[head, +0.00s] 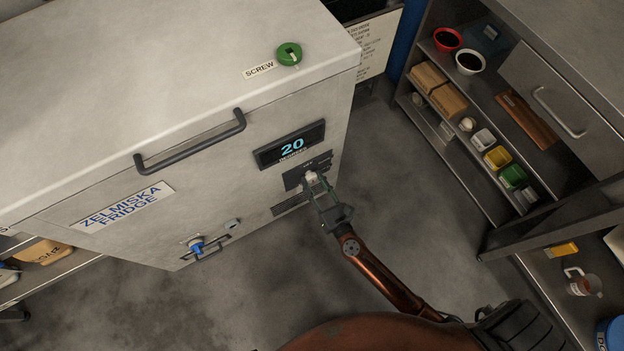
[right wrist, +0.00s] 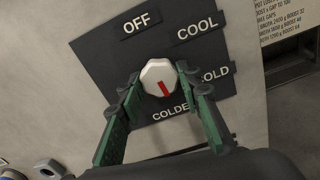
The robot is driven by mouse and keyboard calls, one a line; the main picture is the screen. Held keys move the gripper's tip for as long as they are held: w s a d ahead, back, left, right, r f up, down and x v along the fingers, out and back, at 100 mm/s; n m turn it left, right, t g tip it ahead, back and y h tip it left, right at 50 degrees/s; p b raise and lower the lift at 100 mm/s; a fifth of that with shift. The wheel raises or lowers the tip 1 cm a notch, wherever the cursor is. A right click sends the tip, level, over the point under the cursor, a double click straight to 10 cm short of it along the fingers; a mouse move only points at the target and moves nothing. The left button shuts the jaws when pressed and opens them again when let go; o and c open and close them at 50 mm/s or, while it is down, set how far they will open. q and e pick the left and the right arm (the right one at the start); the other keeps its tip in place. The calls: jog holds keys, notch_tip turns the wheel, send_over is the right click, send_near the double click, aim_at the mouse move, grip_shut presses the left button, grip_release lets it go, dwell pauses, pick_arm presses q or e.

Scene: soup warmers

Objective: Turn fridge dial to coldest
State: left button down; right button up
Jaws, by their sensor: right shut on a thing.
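The fridge (head: 180,110) is a pale cabinet labelled ZELMISKA FRIDGE. Its dial (right wrist: 157,76) is a white knob with a red mark, on a dark plate (right wrist: 215,45) marked OFF, COOL, COLD and COLDEST. The red mark points down and slightly right, toward the COLDEST label (right wrist: 170,114), whose end is hidden by a finger. My right gripper (head: 314,181) is shut on the dial, one green finger on each side in the right wrist view (right wrist: 158,80). The display (head: 291,146) above the dial reads 20. My left gripper is not in view.
A dark bar handle (head: 190,145) sticks out from the fridge front. A valve with a blue handle (head: 196,244) sits low on it. A green knob (head: 289,54) with a SCREW label lies on top. Shelves (head: 460,170) with bowls and tubs stand at right, with bare floor between.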

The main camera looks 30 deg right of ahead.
jog(key=shift+f+m, duration=0.1)
jog(key=shift+m, duration=0.4)
jog(key=o, duration=1.2)
jog(key=shift+c, duration=0.2)
jog(key=s, duration=1.2)
jog(key=shift+d, duration=0.2)
jog(key=shift+s, duration=0.1)
